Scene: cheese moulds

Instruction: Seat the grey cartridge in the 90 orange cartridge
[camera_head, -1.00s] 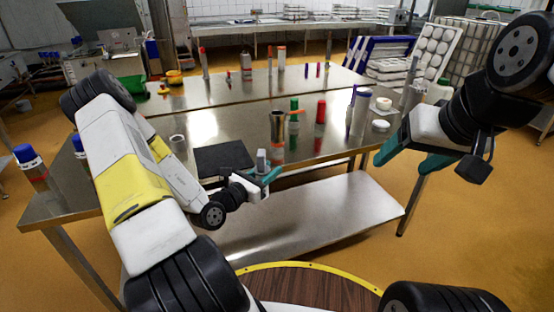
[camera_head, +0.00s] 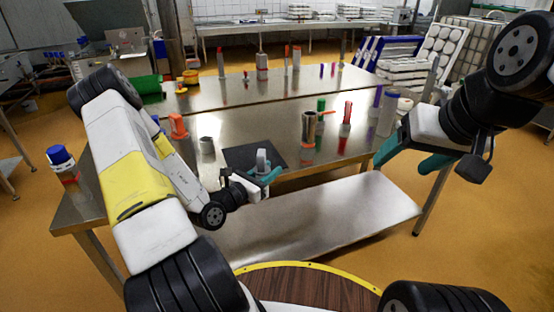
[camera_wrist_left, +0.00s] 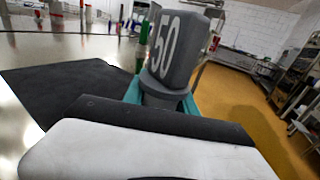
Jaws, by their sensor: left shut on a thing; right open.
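The grey cartridge (camera_head: 262,160) is upright in my left gripper (camera_head: 265,175), which is shut on it above the near edge of the steel table. In the left wrist view the grey cartridge (camera_wrist_left: 176,50) shows a white "50" on its side. An orange cartridge-like piece (camera_head: 178,125) stands on the table behind my left forearm, left of and beyond the gripper. I cannot read a number on it, and its lower part is partly hidden. My right gripper (camera_head: 413,158) is open and empty at the right, by the table's right end.
A dark mat (camera_head: 240,156) lies just beyond my left gripper. A grey cup (camera_head: 206,146) stands left of it. A metal cylinder (camera_head: 308,126), a green-topped piece (camera_head: 320,105) and a red piece (camera_head: 347,112) stand to the right. A blue-capped bottle (camera_head: 60,158) is far left.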

